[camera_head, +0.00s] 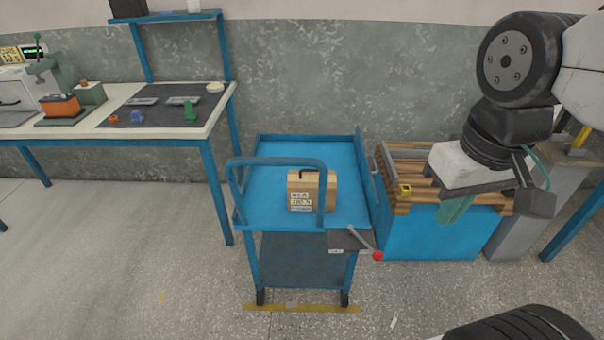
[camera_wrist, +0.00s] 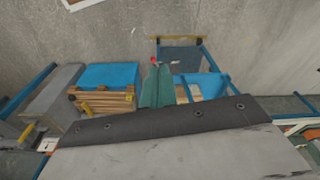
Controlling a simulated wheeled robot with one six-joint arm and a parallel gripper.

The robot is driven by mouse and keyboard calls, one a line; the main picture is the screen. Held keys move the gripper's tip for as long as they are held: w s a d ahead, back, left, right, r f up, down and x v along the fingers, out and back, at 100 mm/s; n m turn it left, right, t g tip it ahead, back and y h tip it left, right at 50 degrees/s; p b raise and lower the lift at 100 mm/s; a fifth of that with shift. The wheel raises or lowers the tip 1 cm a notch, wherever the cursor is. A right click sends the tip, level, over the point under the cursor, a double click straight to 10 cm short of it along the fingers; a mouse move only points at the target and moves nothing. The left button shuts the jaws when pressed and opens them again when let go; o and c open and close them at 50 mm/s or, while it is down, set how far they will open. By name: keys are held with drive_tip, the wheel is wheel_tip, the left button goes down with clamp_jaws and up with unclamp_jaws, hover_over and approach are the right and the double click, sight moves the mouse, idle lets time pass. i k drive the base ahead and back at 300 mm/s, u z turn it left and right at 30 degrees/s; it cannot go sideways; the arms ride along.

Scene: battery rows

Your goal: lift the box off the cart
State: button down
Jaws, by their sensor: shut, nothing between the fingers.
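The box (camera_head: 325,187) is a small tan carton with a dark handle on top and a printed label on its front. It stands upright on the blue top tray of the cart (camera_head: 275,165), behind the cart's push handle, which crosses in front of it. My gripper (camera_head: 455,209) has teal fingers and is to the right of the cart, above the slatted wooden top of a blue crate, apart from the box. It is shut and empty. In the wrist view the fingers (camera_wrist: 157,85) are together, and the cart (camera_wrist: 212,84) is just right of them. The box is not clear there.
The blue crate (camera_head: 425,232) with wooden slats stands close to the cart's right side. A workbench (camera_head: 215,105) with tools is at the left. A lever with a red knob (camera_head: 377,256) sticks out at the cart's front right. Floor in front is mostly clear.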

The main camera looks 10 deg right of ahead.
sight(302, 184)
drive_tip(key=z, duration=0.05)
drive_tip(key=k, duration=0.5)
drive_tip(key=z, duration=0.85)
drive_tip(key=i, duration=0.9)
drive_tip(key=u, duration=2.1)
